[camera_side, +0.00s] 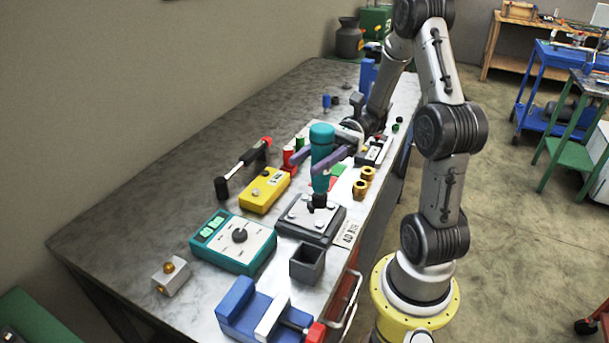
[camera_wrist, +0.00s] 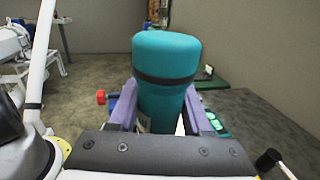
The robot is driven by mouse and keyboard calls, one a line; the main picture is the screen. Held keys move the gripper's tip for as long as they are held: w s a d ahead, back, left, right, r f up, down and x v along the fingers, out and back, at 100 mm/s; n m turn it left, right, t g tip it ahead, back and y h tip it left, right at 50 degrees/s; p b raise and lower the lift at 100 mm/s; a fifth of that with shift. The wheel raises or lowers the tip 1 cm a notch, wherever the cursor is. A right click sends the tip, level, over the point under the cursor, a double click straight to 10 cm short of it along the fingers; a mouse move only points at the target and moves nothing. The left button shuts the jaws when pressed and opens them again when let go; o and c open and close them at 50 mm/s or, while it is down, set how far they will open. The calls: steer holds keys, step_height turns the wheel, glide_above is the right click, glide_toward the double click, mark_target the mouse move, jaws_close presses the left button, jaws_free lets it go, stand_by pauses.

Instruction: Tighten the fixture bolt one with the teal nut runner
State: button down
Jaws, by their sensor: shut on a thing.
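The teal nut runner (camera_side: 321,158) stands upright in the side view, its dark nose down at the fixture plate. My gripper (camera_side: 323,160) has its purple fingers closed around the runner's body. In the wrist view the teal runner (camera_wrist: 166,80) fills the middle between the two purple fingers (camera_wrist: 160,112). The fixture (camera_side: 296,212) is a light plate with several bolts on a dark block. The runner's nose is over its far right corner. I cannot tell whether it touches a bolt there, as the nose hides that spot.
A teal meter (camera_side: 234,241), a yellow box (camera_side: 264,190) and a hammer (camera_side: 243,168) lie left of the fixture. A dark open bin (camera_side: 307,263) and a blue vise (camera_side: 265,313) stand in front. Brass nuts (camera_side: 361,188) are at the right.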

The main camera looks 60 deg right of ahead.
mark_target(314, 181)
steer(key=shift+d, duration=0.1)
stand_by(0.3)
steer(key=shift+f, duration=3.6)
stand_by(2.6)
steer(key=shift+r, duration=2.55)
